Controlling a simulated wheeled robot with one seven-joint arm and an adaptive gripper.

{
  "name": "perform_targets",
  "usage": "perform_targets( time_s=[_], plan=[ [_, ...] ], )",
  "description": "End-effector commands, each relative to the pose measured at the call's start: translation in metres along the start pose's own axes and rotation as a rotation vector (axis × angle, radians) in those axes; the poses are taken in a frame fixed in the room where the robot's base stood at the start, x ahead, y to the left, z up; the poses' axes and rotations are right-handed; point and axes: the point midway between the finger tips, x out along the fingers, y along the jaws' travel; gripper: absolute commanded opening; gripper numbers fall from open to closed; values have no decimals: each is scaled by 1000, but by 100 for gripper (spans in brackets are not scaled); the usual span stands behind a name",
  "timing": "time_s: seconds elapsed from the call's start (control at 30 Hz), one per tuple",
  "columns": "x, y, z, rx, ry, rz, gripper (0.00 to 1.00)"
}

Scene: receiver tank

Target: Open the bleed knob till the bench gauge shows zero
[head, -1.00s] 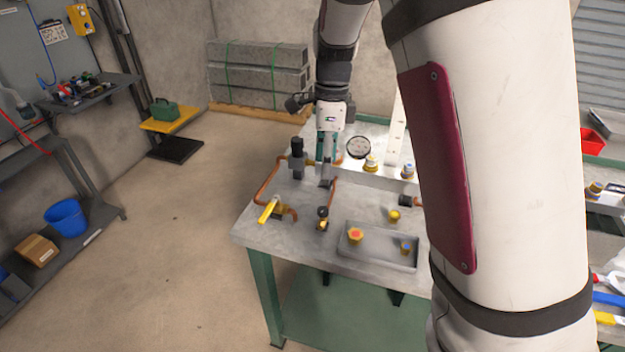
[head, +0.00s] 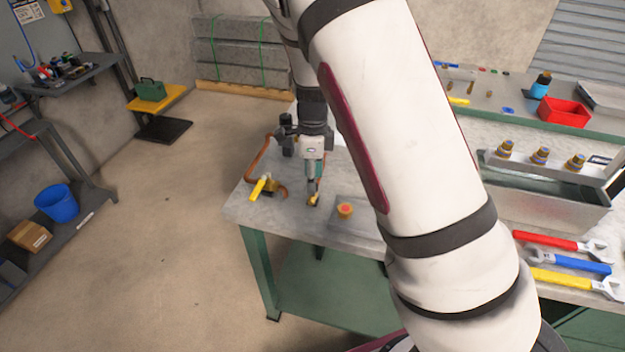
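My gripper (head: 312,183) points down over the front left of the green-legged bench (head: 240,207). Its fingertips are at a small brass fitting (head: 313,200) on the pipe. The dark knob on top of this fitting is hidden by the fingers, so I cannot tell whether they touch or grip it. The bench gauge is hidden behind my arm, so its reading does not show. A yellow lever valve (head: 258,189) on the copper pipe (head: 258,157) is to the left of my gripper.
Red (head: 545,240), blue (head: 580,262) and yellow (head: 575,281) wrenches lie at right, near a metal trough (head: 560,203). The floor left of the bench is clear.

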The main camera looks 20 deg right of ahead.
Motion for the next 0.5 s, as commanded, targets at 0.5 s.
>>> perform_targets(
  time_s=[0.5],
  plan=[
    [13,0,0,0,0,0,35]
  ],
)
